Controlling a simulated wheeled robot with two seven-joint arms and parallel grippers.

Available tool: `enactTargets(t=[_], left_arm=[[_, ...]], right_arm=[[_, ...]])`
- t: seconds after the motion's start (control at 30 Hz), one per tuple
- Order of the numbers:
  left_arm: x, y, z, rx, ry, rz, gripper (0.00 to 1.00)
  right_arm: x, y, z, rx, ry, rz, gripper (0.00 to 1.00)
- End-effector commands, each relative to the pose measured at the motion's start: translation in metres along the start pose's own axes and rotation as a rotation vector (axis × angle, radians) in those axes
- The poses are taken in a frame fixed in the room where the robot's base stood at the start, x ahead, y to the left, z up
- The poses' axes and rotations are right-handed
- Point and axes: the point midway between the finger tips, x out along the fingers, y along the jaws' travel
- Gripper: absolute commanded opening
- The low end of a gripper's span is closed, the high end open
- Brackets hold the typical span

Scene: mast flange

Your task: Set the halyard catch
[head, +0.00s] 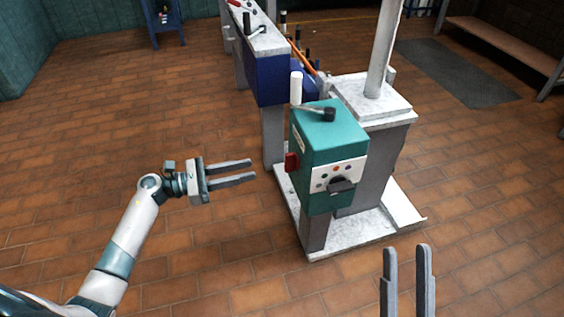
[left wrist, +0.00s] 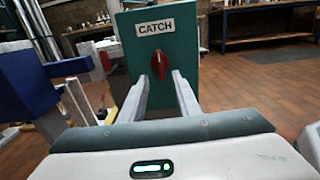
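A teal box (head: 325,140) stands on a grey pedestal in the head view. Its left side carries a red knob (head: 291,161). In the left wrist view the red knob (left wrist: 161,64) sits below a white CATCH label (left wrist: 155,27) on the teal face (left wrist: 185,48), its bar roughly upright. My left gripper (head: 252,170) is open and empty, left of the knob and apart from it. In its wrist view the fingers (left wrist: 162,77) point at the face, with the knob appearing between and just above the tips. My right gripper (head: 407,248) is open and empty at the lower right, in front of the pedestal.
The box's front panel (head: 338,174) has small buttons and a dark part. A black lever (head: 318,114) and a white cylinder (head: 296,87) show at its top. A mast (head: 381,50) rises behind. A blue-sided bench (head: 271,85) stands behind left. The tiled floor (head: 90,150) at left is clear.

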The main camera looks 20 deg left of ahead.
Motion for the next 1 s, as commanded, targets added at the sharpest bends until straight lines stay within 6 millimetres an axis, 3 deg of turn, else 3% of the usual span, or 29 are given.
enactTargets(t=[0.5, 0.7, 1.0], left_arm=[[0.092, 0.000, 0.001, -0.001, -0.003, 0.000, 0.30], [0.110, 0.000, 0.000, -0.002, -0.001, 0.000, 0.30], [0.116, 0.000, 0.000, -0.002, 0.000, 0.000, 0.30]], right_arm=[[0.000, 0.000, -0.001, 0.000, 0.011, 0.000, 0.31], [0.003, 0.002, -0.003, -0.004, 0.026, -0.002, 0.31], [0.005, 0.002, -0.004, -0.006, 0.033, -0.002, 0.31]])
